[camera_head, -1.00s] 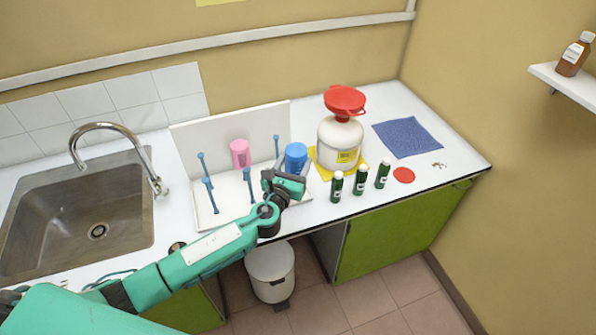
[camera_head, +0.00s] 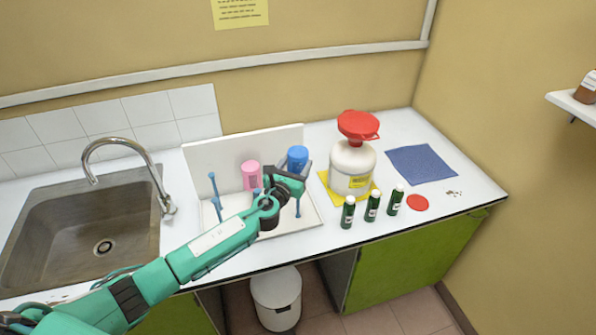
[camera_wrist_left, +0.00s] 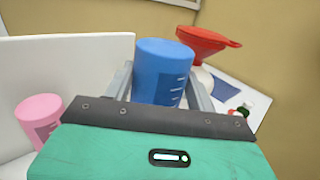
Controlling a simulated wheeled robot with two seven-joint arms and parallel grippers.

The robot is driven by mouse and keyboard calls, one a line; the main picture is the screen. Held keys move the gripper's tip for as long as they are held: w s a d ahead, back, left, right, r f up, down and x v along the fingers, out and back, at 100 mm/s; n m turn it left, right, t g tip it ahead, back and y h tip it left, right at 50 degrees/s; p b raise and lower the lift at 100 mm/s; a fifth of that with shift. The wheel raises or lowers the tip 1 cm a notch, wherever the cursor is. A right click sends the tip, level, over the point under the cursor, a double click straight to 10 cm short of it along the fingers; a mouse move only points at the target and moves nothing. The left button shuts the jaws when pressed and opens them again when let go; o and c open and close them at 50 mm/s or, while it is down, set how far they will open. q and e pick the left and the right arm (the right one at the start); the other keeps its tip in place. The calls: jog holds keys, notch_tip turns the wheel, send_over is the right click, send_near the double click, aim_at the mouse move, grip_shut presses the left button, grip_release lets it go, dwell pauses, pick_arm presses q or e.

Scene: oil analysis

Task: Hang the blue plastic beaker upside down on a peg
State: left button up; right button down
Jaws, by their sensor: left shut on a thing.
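My left gripper (camera_head: 300,172) is shut on the blue plastic beaker (camera_head: 297,158), which is upside down, closed end up. In the left wrist view the beaker (camera_wrist_left: 163,68) is upright on its axis between the two grey fingers. It is at the back right of the white drying rack (camera_head: 306,222), near the right edge of its back board. The gripper hides the beaker's lower part, so I cannot tell whether a peg is inside it. A pink beaker (camera_head: 251,175) hangs upside down to its left. Blue pegs (camera_head: 214,187) stand at the rack's left. My right gripper is not in view.
A white bottle (camera_head: 351,168) with a red funnel (camera_head: 358,126) stands close right of the rack. Several small green bottles (camera_head: 372,206) stand in front of it. A sink (camera_head: 85,225) with a tap (camera_head: 125,148) is at the left.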

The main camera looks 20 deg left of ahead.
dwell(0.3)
pick_arm(q)
jog(key=shift+f, duration=0.1)
notch_tip(320, 180, down, 6)
jog(key=b, duration=0.5)
jog(key=shift+b, duration=0.3)
dwell(0.3)
jog(key=shift+f, duration=0.2)
dwell(0.3)
notch_tip(320, 180, down, 4)
jog(key=b, duration=0.4)
jog(key=shift+f, duration=0.25)
dwell(0.4)
jog(key=o, duration=1.1)
jog(key=shift+c, duration=0.2)
jog(key=shift+s, duration=0.1)
